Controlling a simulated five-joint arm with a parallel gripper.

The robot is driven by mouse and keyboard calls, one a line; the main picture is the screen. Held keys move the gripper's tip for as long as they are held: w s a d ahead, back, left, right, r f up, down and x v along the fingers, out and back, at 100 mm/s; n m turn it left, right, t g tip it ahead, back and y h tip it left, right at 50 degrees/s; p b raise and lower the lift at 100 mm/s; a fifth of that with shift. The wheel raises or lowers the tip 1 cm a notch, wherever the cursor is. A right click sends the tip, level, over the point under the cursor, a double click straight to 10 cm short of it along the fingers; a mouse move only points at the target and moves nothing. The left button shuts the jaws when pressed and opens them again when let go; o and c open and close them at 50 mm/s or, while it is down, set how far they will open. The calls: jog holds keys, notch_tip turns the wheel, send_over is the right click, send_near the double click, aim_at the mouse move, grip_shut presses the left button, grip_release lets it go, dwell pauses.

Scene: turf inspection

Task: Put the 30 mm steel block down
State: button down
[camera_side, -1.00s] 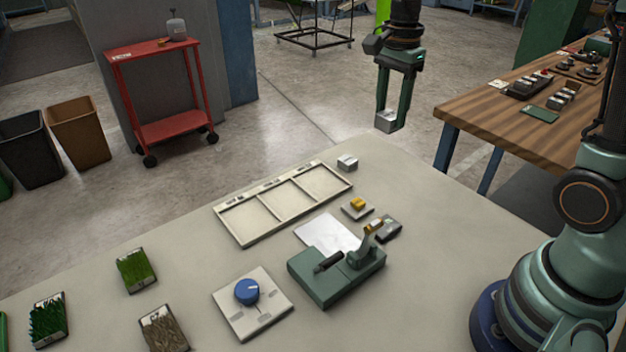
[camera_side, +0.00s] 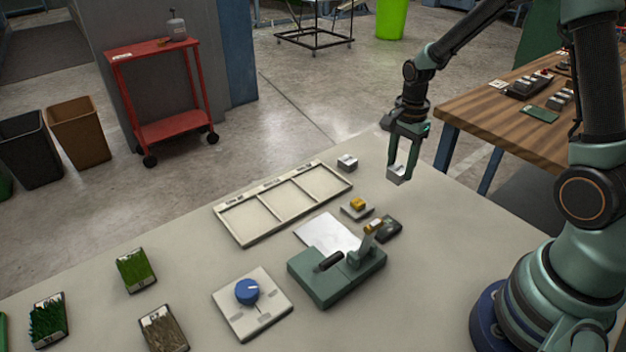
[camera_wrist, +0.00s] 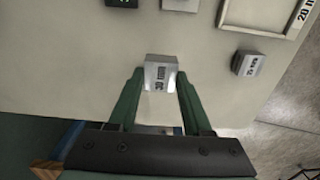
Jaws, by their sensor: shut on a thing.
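My gripper (camera_side: 402,172) is shut on the 30 mm steel block (camera_side: 397,176), a small grey metal cube held between its fingertips. In the side view it is at the right part of the pale table (camera_side: 440,262), near the far edge; whether the block touches the table I cannot tell. In the wrist view the block (camera_wrist: 160,75) sits between both green fingers, its "30 mm" label facing the camera. The lower part of the block is hidden in that view.
Another steel block (camera_side: 347,162) stands beside the three-compartment tray (camera_side: 243,240). A yellow piece on a small plate (camera_side: 357,208), a green device (camera_side: 335,283) and a blue knob panel (camera_side: 250,300) are nearer. The tabletop right of these is bare.

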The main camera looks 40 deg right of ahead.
aim_at(397, 182)
jog(key=shift+f, duration=2.6)
jog(key=shift+f, duration=0.15)
jog(key=shift+c, duration=1.7)
grip_release()
